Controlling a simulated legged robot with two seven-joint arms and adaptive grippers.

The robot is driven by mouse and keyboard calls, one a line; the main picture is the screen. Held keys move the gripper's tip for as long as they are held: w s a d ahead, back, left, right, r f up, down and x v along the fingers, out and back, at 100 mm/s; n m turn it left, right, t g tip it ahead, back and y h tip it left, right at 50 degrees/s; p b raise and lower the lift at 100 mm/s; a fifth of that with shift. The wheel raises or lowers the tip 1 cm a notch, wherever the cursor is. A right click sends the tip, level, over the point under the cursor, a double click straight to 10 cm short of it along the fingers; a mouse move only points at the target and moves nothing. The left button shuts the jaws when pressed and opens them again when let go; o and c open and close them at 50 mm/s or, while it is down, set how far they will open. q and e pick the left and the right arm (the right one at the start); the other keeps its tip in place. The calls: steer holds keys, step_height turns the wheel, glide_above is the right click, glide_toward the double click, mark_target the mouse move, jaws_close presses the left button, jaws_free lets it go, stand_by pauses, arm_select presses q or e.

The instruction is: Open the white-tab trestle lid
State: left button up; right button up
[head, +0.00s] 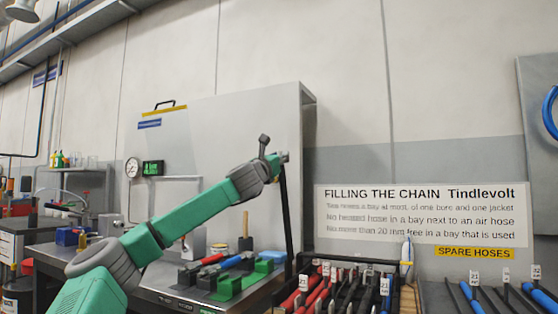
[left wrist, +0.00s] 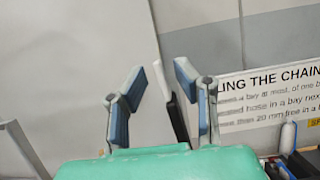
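My left gripper (head: 281,158) is raised at the right edge of a large pale grey upright panel (head: 222,140), which has a black handle and yellow strip at its top. In the left wrist view the left gripper (left wrist: 159,76) is open, its blue-padded fingers apart. A narrow white tab (left wrist: 161,80) shows between the fingers, with a black bar (left wrist: 178,118) beside and below it. I cannot tell whether the fingers touch the tab. The black bar (head: 290,215) slopes down from the gripper to the bench. Whether the panel is the trestle lid is unclear. My right gripper is not in view.
A bench (head: 165,285) holds green blocks (head: 228,286) and red and blue pieces below my left arm. Racks of hoses (head: 345,295) stand at the lower right, beside an upright white piece (head: 407,250). A printed sign (head: 415,215) hangs behind them.

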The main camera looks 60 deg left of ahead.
arm_select(q)
steer(key=shift+s, duration=0.1)
steer(key=v, duration=1.1)
steer(key=shift+s+d+f, duration=0.2)
steer(key=shift+s+f, duration=0.05)
steer(key=shift+f, duration=0.1)
